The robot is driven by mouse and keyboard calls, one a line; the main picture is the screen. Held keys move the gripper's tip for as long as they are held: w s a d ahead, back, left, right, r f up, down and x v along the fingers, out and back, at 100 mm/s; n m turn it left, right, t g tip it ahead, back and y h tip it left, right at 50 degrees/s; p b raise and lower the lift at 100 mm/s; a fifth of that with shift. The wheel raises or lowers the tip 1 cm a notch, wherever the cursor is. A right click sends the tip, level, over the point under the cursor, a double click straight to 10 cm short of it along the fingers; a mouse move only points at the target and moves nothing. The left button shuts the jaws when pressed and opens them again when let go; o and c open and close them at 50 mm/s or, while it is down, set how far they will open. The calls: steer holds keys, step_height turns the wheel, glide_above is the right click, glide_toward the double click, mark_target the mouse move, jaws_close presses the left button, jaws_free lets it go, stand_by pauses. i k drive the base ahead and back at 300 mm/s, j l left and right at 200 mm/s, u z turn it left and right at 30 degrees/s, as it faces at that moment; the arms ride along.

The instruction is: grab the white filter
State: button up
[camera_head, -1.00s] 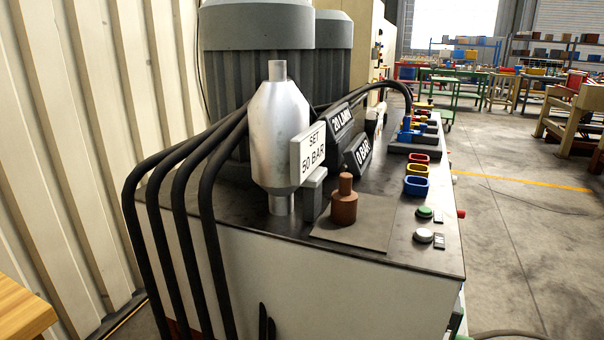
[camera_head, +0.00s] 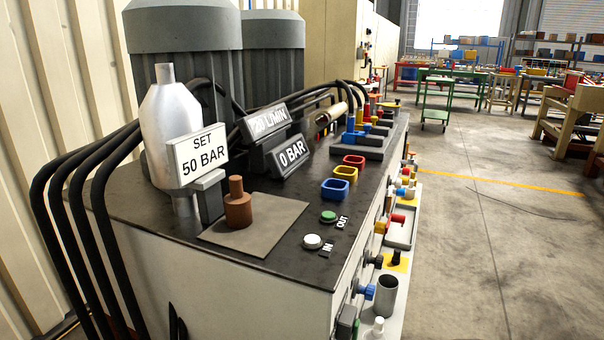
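No thing in view is clearly marked as the white filter. A pale cream cylinder (camera_head: 328,113) lies tilted on the bench top behind the "0 BAR" display; it is small and partly hidden. A small white capped piece (camera_head: 378,326) stands at the bottom edge, on the low ledge at the bench's right side, cut by the frame. I cannot tell whether either is the filter. My gripper is not in view.
A dark-topped bench (camera_head: 130,196) carries a silver vessel (camera_head: 168,120), a "SET 50 BAR" sign (camera_head: 201,153), a brown stepped part (camera_head: 238,208), coloured sockets (camera_head: 338,189) and buttons. Black hoses (camera_head: 62,200) curve over its left end. The floor (camera_head: 500,240) at right is open.

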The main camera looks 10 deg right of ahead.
mark_target(410, 190)
steer(key=l, duration=0.6)
steer(key=k+l, duration=0.1)
steer(key=l, duration=0.9)
steer(key=i+l, duration=0.15)
steer(key=l, duration=0.7)
steer(key=i+l, duration=0.35)
steer(key=l, duration=0.2)
steer(key=i+l, duration=0.4)
steer(key=l, duration=0.15)
steer(key=i+l, duration=0.35)
steer(key=i+l+z, duration=0.15)
steer(key=i, duration=0.25)
steer(key=i+l+z, duration=0.1)
steer(key=i, duration=0.35)
steer(key=i+l+z, duration=0.15)
steer(key=i, duration=0.3)
steer(key=i+j, duration=0.15)
steer(key=i, duration=0.2)
